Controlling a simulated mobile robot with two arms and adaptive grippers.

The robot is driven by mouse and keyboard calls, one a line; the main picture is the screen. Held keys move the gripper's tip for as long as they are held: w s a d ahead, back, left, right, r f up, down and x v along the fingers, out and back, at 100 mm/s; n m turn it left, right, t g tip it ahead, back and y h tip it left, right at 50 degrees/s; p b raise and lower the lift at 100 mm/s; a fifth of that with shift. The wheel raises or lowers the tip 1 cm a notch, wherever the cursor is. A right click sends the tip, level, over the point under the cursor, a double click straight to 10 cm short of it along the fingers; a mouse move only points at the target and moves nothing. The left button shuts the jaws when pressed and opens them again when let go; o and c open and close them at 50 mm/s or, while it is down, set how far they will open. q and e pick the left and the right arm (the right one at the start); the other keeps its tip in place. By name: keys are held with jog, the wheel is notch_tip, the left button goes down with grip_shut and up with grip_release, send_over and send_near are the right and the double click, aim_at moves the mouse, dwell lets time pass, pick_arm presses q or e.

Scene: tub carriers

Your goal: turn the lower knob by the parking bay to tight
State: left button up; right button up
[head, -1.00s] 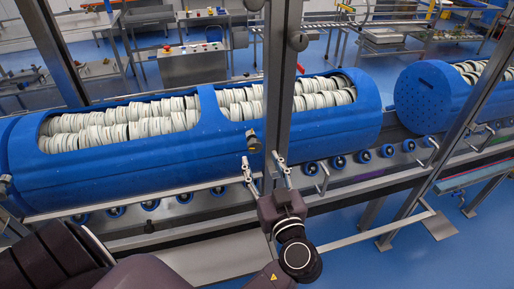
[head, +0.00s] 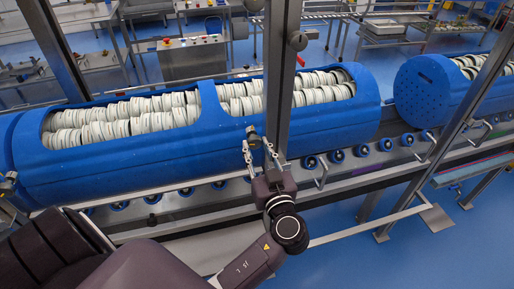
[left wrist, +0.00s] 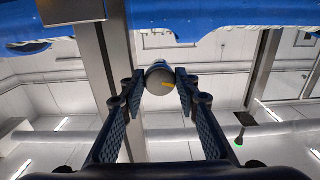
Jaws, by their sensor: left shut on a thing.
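What the knob's setting is cannot be told. My right gripper is not in view.
A large blue tub (head: 130,162) filled with stacked white plates lies just behind the post. A second blue tub (head: 422,92) is at the right. Another knob (head: 298,41) sits higher on the post. A metal rail (head: 370,223) runs low at the right.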

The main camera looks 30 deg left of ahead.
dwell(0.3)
pick_arm(q)
jog(key=m+b, duration=0.1)
jog(key=m, duration=0.2)
jog(key=shift+b, duration=0.3)
jog(key=shift+m, duration=0.9)
jog(key=m, duration=0.2)
jog(key=shift+m, duration=0.4)
jog(key=m, duration=0.3)
jog(key=shift+s+a+r, duration=0.1)
jog(key=shift+r, duration=0.05)
jog(key=shift+m+p, duration=0.65)
jog(key=shift+m, duration=1.55)
